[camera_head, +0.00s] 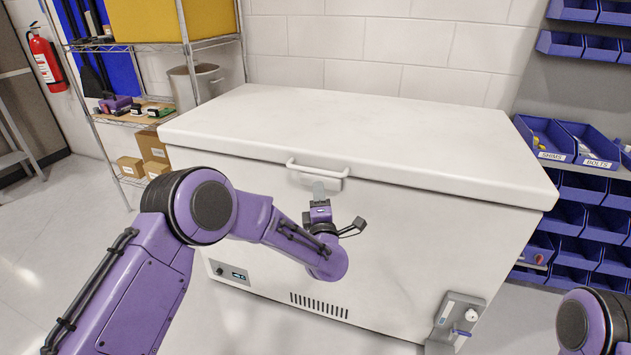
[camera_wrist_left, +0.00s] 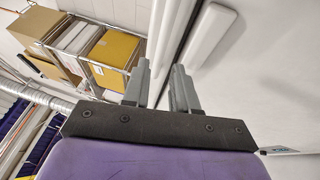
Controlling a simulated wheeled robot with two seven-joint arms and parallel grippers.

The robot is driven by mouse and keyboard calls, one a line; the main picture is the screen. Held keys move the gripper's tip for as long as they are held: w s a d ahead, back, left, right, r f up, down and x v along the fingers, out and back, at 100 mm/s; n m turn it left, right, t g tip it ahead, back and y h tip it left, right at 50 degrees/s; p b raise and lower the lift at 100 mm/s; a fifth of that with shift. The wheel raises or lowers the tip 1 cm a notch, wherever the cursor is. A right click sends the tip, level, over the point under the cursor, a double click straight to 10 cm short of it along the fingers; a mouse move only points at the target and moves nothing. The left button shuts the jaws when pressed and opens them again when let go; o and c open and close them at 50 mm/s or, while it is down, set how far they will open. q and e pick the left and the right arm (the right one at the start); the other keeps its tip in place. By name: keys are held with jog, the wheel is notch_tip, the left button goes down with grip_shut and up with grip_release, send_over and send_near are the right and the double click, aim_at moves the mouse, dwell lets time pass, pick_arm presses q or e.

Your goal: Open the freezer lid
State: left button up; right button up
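The white chest freezer (camera_head: 300,235) stands in front of me with its lid (camera_head: 350,125) down. A white bar handle (camera_head: 318,171) sits at the lid's front edge. My left gripper (camera_head: 318,189) is just below the handle in the head view, fingers pointing up. In the left wrist view the left gripper's two grey fingers (camera_wrist_left: 164,88) stand apart with a gap between them. A pale rounded part, seemingly the handle (camera_wrist_left: 208,35), shows beyond the right finger. I cannot tell whether the fingers touch it. My right gripper is out of view; only part of that arm shows.
A wire shelf with a yellow bin (camera_head: 172,20) and boxes stands left of the freezer. Blue parts bins (camera_head: 570,143) stand close on the right. A white wall is behind. A grey fixture (camera_head: 455,318) is at the freezer's lower right. Open floor lies at left.

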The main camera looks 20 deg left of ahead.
aim_at(315, 171)
pick_arm(q)
jog(key=x, duration=0.9)
jog(key=shift+w+a+f+p, duration=0.1)
jog(key=shift+w+a+p, duration=0.15)
jog(key=shift+p, duration=0.15)
grip_shut()
